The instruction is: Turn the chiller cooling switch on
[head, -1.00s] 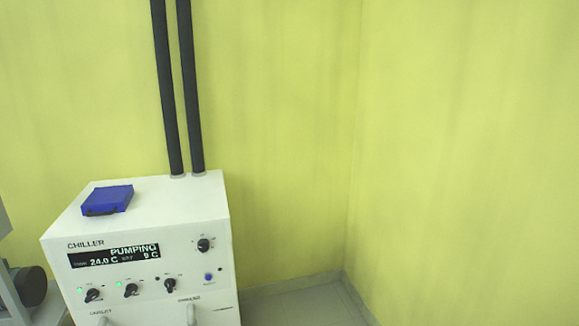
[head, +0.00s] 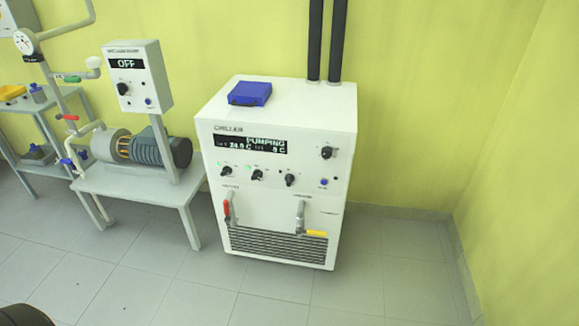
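The chiller (head: 335,225) is a white box standing on the floor against the yellow wall. Its display (head: 250,144) reads PUMPING, with 24.0 C and what looks like 9 C. Below the display is a row of black knobs: a left knob (head: 226,171), a middle knob (head: 257,174) and a right knob (head: 290,180). Green lights glow by the left and middle knobs; none shows lit by the right one. Another black knob (head: 327,153) and a blue button (head: 323,182) are at the right. The knob labels are too small to read. Neither gripper is in view.
A blue case (head: 250,93) lies on the chiller. Two black hoses (head: 314,45) rise behind. Left stands a low table (head: 150,185) with a motor pump (head: 160,151) and a control box (head: 137,78) reading OFF. The tiled floor (head: 150,270) in front is mostly clear.

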